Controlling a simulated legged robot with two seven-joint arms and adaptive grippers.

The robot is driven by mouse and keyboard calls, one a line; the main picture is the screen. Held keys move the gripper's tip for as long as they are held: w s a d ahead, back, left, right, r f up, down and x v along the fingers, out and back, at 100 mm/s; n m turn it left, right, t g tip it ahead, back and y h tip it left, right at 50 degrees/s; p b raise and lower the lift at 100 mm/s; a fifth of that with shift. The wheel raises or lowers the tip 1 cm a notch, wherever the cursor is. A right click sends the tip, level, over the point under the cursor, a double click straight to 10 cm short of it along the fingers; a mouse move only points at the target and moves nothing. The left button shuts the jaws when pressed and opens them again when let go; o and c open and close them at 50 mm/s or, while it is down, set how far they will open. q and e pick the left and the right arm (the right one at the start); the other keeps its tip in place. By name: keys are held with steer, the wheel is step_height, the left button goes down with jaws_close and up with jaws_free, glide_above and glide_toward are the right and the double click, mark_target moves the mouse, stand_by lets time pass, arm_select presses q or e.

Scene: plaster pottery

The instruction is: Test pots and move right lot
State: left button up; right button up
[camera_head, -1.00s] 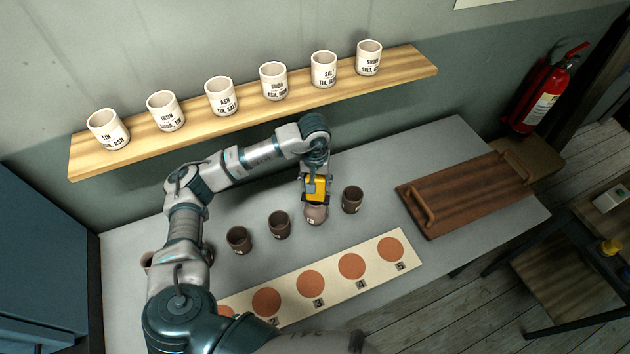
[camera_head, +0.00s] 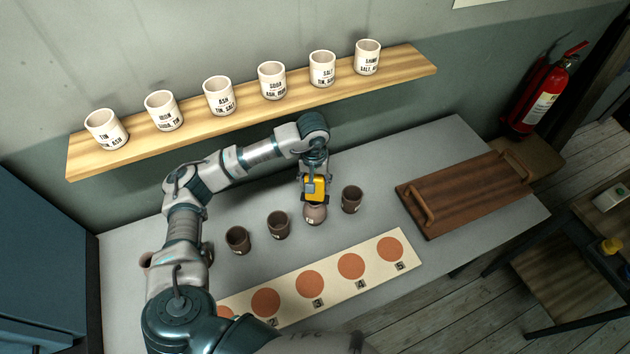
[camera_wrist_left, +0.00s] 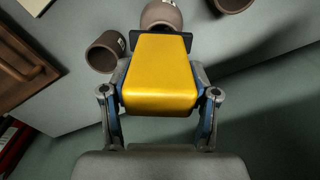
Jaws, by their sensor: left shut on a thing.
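My left gripper (camera_head: 314,194) is shut on a brown pot (camera_head: 315,214), which stands at or just above the grey table; I cannot tell which. That held pot also shows in the left wrist view (camera_wrist_left: 160,14), partly hidden by the yellow part of my gripper. Other brown pots stand in the same row: one to the right (camera_head: 352,200) and two to the left, the nearer (camera_head: 278,226) and the farther (camera_head: 237,241). Another brown pot (camera_head: 147,261) is mostly hidden behind my left arm. A cream strip (camera_head: 332,291) with numbered orange circles lies in front of the row. My right gripper is out of view.
A wooden shelf (camera_head: 148,141) on the wall holds several white labelled cups, such as the rightmost one (camera_head: 367,58). A brown wooden tray (camera_head: 464,193) with two handles lies at the table's right. A red fire extinguisher (camera_head: 540,95) hangs beyond it. The visible orange circles are bare.

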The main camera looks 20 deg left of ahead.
arm_select(q)
steer(key=shift+r+p, duration=1.55)
steer(key=shift+r, duration=1.95)
steer(key=shift+f, duration=0.1)
